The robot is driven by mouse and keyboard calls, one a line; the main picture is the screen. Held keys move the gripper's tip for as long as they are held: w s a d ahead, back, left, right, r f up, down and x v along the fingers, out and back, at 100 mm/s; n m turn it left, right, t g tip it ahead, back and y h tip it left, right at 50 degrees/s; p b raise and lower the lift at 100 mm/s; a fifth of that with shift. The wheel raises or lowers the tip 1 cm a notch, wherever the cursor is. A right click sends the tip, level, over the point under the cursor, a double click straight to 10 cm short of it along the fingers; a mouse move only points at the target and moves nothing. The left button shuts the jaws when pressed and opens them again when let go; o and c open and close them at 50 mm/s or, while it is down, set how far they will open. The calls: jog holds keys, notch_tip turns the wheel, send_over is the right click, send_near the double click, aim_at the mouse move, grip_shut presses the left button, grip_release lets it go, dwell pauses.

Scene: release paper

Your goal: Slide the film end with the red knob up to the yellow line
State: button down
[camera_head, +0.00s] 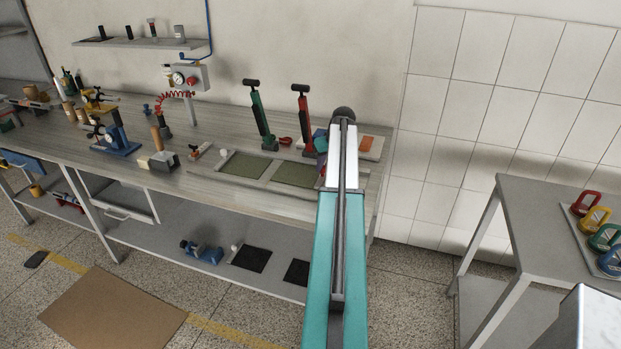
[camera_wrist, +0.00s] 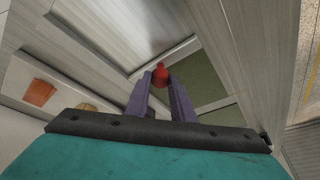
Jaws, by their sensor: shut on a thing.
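My gripper (camera_wrist: 160,82) shows in the wrist view as two purple fingers, with the red knob (camera_wrist: 160,72) between their tips. The fingers are shut on the knob. A pale strip (camera_wrist: 165,57) runs beside the knob, along the edge of a dark green panel (camera_wrist: 201,75); I cannot tell whether it is the film. In the head view my arm covers most of the gripper, at the right end of the long bench. Two framed green panels (camera_head: 246,164) (camera_head: 297,175) lie there on the bench, left of my arm.
A green pump (camera_head: 259,115) and a red-and-black pump (camera_head: 302,115) stand behind the panels. An orange patch (camera_head: 371,143) lies right of my arm; it also shows in the wrist view (camera_wrist: 39,92). A grey table (camera_head: 530,215) with coloured clamps stands at right.

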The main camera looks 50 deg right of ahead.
dwell(0.3)
jog(key=c, duration=1.5)
grip_release()
jog(key=shift+o, duration=0.2)
jog(key=shift+r, duration=0.1)
jog(key=b+v, duration=0.3)
jog(key=v, duration=1)
jog(key=shift+s+r, duration=0.2)
jog(key=shift+r, duration=0.05)
jog(key=shift+r, duration=0.1)
